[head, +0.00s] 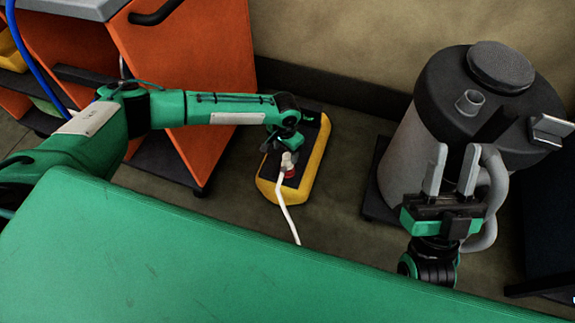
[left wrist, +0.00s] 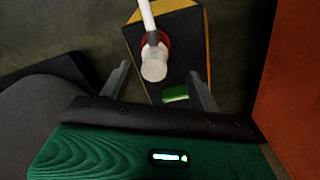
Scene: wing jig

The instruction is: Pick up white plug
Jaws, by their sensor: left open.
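The white plug (head: 287,160) with its white cable is at a red socket (head: 290,174) on a yellow and black box on the floor. The plug (left wrist: 154,66) and cable (left wrist: 147,16) also show in the left wrist view, with the red ring around the plug's base. My left gripper (left wrist: 159,80) is open, with its fingers on either side of the plug's line and nothing visibly held. In the head view its fingers are mostly hidden by the wrist, close to the plug. My right gripper (head: 455,158) is open and empty, its fingers pointing up.
The yellow and black box (head: 318,160) stands between an orange cabinet (head: 215,60) at left and a grey canister with a black top (head: 420,125) at right. The cabinet's orange side (left wrist: 292,95) is close in the left wrist view. A green surface (head: 200,260) fills the foreground.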

